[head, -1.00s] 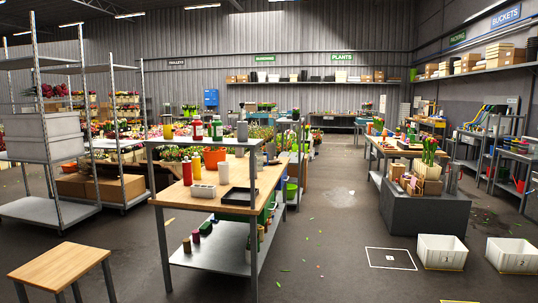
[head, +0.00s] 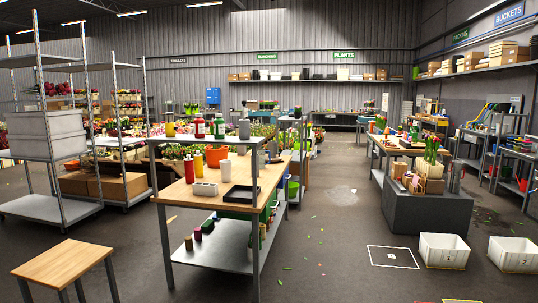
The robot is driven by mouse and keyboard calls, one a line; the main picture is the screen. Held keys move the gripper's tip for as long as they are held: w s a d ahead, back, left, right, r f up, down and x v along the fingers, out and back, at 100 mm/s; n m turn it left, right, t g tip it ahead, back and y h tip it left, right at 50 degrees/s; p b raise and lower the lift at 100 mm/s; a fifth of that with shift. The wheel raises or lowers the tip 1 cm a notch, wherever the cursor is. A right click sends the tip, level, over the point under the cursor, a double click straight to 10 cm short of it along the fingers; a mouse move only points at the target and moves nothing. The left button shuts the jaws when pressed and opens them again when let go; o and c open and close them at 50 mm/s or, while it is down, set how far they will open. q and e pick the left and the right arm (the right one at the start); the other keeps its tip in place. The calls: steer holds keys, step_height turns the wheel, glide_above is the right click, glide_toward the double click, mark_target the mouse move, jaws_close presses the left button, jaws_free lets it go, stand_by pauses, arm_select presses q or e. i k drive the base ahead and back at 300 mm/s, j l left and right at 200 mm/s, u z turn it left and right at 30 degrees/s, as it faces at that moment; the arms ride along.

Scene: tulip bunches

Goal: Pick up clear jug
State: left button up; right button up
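I cannot make out a clear jug in the head view; at this distance the small containers are hard to tell apart. The nearest workbench (head: 215,205) has a wooden top and a raised metal shelf (head: 205,140). On the shelf are a yellow container (head: 170,129), two red-and-white bottles (head: 209,127) and a grey container (head: 244,129). On the wooden top are red (head: 189,169) and orange (head: 198,165) bottles, a white block-like holder (head: 205,188) and a black tray (head: 240,195). Neither of my grippers is in view.
A small wooden table (head: 65,262) stands at the front left, beside a metal rack (head: 45,205) with grey bins. Two white crates (head: 443,251) (head: 515,254) sit on the floor at the right. A dark plinth (head: 427,212) stands behind them. The floor aisle between bench and plinth is mostly clear.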

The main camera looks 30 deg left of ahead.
mark_target(261, 151)
steer(key=i+j+u, duration=0.15)
steer(key=i+u, duration=0.2)
steer(key=i, duration=0.35)
steer(key=i+j+u, duration=0.1)
steer(key=i, duration=2.3)
steer(key=i+u, duration=0.15)
steer(key=i, duration=2.25)
steer(key=u, duration=0.05)
